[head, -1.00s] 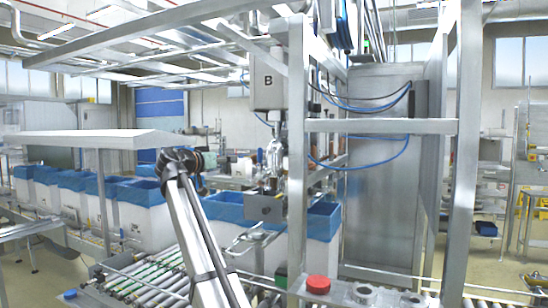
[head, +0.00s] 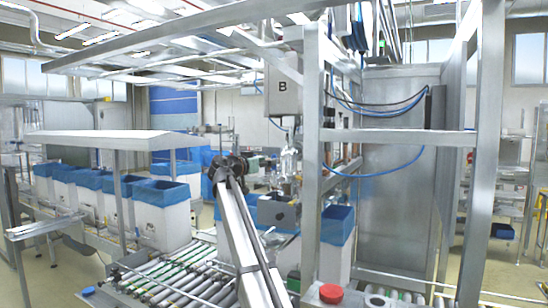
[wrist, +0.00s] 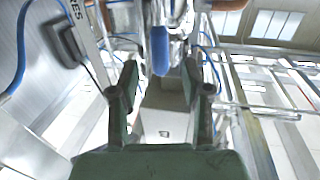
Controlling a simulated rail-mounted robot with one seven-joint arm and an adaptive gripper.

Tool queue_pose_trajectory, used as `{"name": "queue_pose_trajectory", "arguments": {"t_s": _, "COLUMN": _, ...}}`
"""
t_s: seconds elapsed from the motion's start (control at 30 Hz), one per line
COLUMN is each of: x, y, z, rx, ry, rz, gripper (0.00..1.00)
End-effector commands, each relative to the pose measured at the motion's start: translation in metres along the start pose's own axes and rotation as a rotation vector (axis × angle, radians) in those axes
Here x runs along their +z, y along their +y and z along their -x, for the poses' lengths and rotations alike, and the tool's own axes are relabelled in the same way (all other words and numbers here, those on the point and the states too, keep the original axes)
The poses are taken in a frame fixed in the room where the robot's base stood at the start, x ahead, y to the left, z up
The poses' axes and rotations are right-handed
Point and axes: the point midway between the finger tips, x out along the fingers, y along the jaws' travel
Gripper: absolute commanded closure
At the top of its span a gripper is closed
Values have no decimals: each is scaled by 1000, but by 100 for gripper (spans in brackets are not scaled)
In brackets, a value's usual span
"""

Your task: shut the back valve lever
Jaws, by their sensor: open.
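In the wrist view a blue lever handle (wrist: 160,50) hangs from metal valve parts, beyond and between the fingertips of my gripper (wrist: 160,77). The two fingers are apart, one on each side of the handle's line, and no contact shows. I cannot tell from this view whether it is the back lever. In the head view my arm rises toward the filling machine, but I cannot make out the gripper or the lever there.
A steel upright (head: 313,150) and a crossbar (head: 400,137) stand at the machine's front. A grey box marked B (head: 283,86) hangs above. Blue-lined white boxes (head: 160,212) stand at left. A roller conveyor (head: 170,275) and a red cap (head: 331,293) are in front.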

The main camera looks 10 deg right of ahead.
Motion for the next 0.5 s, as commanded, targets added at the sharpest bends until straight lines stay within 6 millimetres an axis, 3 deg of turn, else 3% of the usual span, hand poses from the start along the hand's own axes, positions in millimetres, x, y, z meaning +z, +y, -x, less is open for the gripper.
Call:
{"name": "queue_pose_trajectory", "arguments": {"t_s": 0.2, "x": -3, "y": 0, "z": -35, "rx": 1, "ry": 0, "rz": 0, "gripper": 52}}
{"name": "queue_pose_trajectory", "arguments": {"t_s": 0.5, "x": 0, "y": 0, "z": -51, "rx": 0, "ry": 0, "rz": 0, "gripper": 52}}
